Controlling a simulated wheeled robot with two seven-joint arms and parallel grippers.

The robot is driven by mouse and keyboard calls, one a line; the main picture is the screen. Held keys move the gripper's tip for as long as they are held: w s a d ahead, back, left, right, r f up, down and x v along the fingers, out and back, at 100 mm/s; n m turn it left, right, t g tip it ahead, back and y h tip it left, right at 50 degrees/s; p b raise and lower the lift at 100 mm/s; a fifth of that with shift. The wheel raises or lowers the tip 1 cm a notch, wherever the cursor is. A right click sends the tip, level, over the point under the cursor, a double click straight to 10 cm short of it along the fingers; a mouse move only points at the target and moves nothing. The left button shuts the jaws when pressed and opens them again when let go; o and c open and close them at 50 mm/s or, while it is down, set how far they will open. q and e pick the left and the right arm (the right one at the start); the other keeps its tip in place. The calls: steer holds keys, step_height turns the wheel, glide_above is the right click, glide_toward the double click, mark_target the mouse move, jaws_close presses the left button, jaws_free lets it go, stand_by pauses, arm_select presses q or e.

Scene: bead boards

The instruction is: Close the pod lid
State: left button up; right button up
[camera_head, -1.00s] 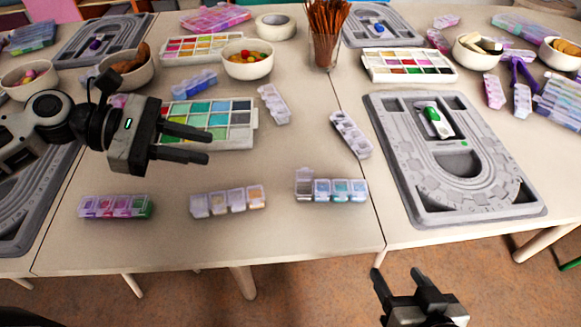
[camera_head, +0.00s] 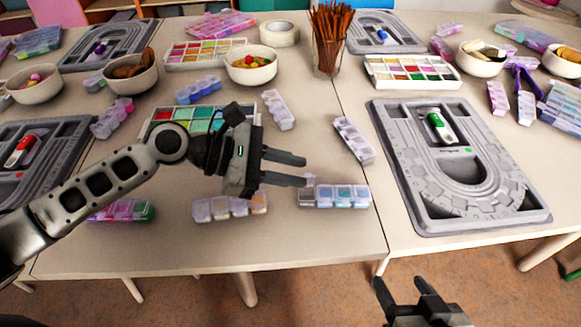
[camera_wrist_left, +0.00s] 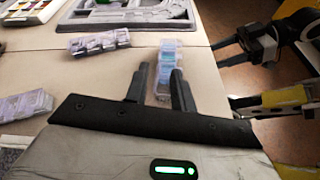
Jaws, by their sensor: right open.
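The pod strip with clear compartments and blue contents (camera_head: 343,196) lies near the table's front edge. A small pale piece, likely its raised lid (camera_head: 310,179), shows at its left end, partly hidden by a finger. My left gripper (camera_head: 304,171) is open, with its fingertips at or just above that left end. In the left wrist view the strip (camera_wrist_left: 168,62) shows beyond and between the spread fingers (camera_wrist_left: 160,70). I cannot tell whether they touch the lid. My right gripper (camera_head: 399,281) is open and empty, in front of the table edge.
Other pod strips lie nearby: one with orange contents (camera_head: 230,207) to the left, a pink-green one (camera_head: 125,211) and a tilted one (camera_head: 354,140) behind. A grey bead board (camera_head: 465,200) lies to the right. A paint-like bead box (camera_head: 185,113) is partly behind my left arm.

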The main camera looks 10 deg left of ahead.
arm_select(q)
steer(key=shift+d, duration=0.1)
jaws_close()
arm_select(e)
steer(key=shift+r, duration=0.1)
